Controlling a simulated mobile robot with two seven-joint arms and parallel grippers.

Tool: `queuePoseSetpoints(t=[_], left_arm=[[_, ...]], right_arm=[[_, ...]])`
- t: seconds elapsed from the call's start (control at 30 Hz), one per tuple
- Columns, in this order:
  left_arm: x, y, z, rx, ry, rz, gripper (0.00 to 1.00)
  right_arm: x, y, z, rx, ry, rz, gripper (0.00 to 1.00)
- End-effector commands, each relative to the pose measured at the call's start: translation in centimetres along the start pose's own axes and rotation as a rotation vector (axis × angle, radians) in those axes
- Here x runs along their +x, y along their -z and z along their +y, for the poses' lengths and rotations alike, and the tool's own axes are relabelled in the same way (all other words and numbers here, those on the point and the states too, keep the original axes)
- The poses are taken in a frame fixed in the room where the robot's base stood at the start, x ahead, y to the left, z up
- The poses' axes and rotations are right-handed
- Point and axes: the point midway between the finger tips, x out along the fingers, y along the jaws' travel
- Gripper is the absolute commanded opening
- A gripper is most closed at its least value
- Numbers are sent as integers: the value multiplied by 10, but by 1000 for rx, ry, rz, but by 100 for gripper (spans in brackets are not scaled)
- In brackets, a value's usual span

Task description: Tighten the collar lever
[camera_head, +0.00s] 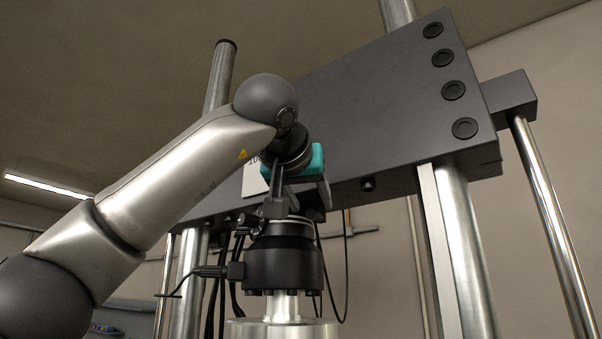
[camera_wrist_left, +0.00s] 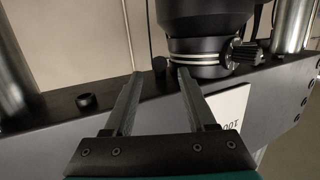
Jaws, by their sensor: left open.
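The collar is a bright ring (camera_wrist_left: 198,60) around the black cylinder in the left wrist view, with a ribbed black knob or lever end (camera_wrist_left: 243,52) at its right side. In the head view a small black part (camera_head: 248,222) sticks out left of the collar; I cannot tell the lever's exact angle. My left gripper (camera_wrist_left: 159,73) is open and empty. Its right finger overlaps the collar's left edge in the wrist view; contact cannot be told. The ribbed part is outside the fingers, to the right. In the head view the gripper (camera_head: 298,203) is just above the black cylinder (camera_head: 284,262).
A big dark crosshead (camera_head: 390,100) stands close behind the gripper, with steel columns (camera_head: 465,250) beside it. A white label (camera_wrist_left: 225,110) is on it. Black cables (camera_head: 222,285) hang behind the cylinder, and a thin bracket (camera_head: 200,272) sticks out left.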

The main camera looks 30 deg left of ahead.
Motion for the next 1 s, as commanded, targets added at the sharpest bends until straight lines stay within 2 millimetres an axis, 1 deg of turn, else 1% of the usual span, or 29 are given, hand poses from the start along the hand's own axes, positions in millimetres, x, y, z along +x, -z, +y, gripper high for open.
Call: queuePoseSetpoints(t=[0.03, 0.1, 0.23, 0.4, 0.63, 1.0], left_arm=[[9, 1, 0, 0, 1, -4, 56], [19, 1, 0, 1, 1, -4, 56], [31, 1, 0, 0, 1, -2, 56], [37, 0, 0, 1, 1, -1, 56], [37, 0, 0, 1, 1, -1, 55], [36, 0, 0, 1, 0, 0, 14]], right_arm=[[-4, 1, 0, 0, 0, 2, 0], [-7, 2, 0, 0, 0, 3, 0], [-10, 3, 1, 0, -1, 4, 0], [-11, 4, 1, 0, -1, 6, 0], [-11, 4, 1, 0, -1, 6, 0], [-11, 4, 1, 0, -1, 6, 0]])
